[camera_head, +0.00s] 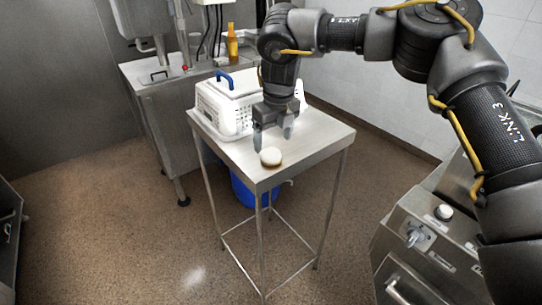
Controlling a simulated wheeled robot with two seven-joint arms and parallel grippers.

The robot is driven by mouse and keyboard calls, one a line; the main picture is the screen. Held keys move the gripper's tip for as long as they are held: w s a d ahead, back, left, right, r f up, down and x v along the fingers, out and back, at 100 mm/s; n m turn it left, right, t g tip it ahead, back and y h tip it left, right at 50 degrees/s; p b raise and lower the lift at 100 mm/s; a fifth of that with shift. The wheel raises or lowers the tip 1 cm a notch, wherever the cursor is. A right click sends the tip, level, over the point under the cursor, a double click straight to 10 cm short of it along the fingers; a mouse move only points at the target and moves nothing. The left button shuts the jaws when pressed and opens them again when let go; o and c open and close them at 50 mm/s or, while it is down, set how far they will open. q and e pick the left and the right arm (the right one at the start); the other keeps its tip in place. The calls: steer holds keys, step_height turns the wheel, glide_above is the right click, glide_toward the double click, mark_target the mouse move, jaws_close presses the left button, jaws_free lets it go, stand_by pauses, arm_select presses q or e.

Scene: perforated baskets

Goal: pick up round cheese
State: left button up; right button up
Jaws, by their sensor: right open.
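The round cheese (271,157) is a small pale disc with a tan side. It lies on the metal table (311,141) near its front corner. My right gripper (273,136) points down just above and behind the cheese, with its two fingers spread apart and nothing between them. The fingertips look close to the cheese, but I cannot tell whether one touches it. My left gripper is not in view.
A white perforated basket (216,113) with a blue handle stands on the table, left of my right gripper. A blue bucket (243,191) is under the table. A steel counter with a bottle (232,44) stands behind. The table's right side is clear.

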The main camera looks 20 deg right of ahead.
mark_target(271, 152)
steer(key=shift+s+f, duration=0.1)
steer(key=shift+f, duration=0.05)
steer(key=f, duration=0.1)
steer(key=f+p, duration=0.1)
steer(key=f, duration=0.2)
steer(key=shift+w+a+f+p, duration=0.2)
steer(key=shift+w+f+p, duration=0.15)
steer(key=shift+f, duration=0.05)
steer(key=c, duration=1.1)
